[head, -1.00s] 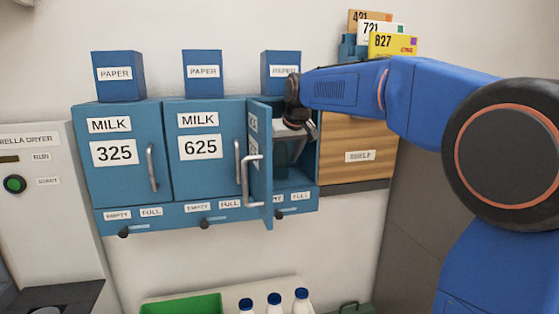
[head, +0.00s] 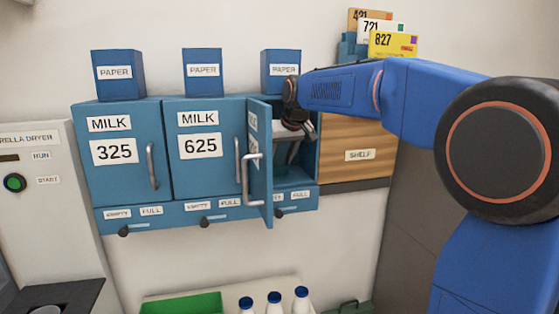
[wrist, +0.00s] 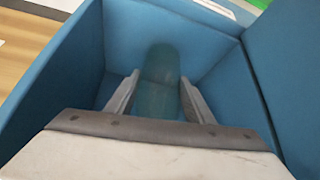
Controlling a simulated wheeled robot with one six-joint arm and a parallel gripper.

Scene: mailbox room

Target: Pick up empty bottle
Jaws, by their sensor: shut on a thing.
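The empty bottle (wrist: 160,72) is clear, greenish glass and stands inside the open blue milk compartment. In the wrist view it is between my gripper's two fingers (wrist: 159,98), which are shut on it from both sides. In the head view my gripper (head: 295,132) reaches into the compartment (head: 295,184) past its open door (head: 259,190). The bottle is hard to make out there, behind the door and my gripper.
Closed milk boxes 325 (head: 122,180) and 625 (head: 200,172) stand to the left. A wooden shelf box (head: 355,135) adjoins on the right. Several blue-capped milk bottles (head: 274,304) and a green tray (head: 185,304) are below. The compartment walls are close around my gripper.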

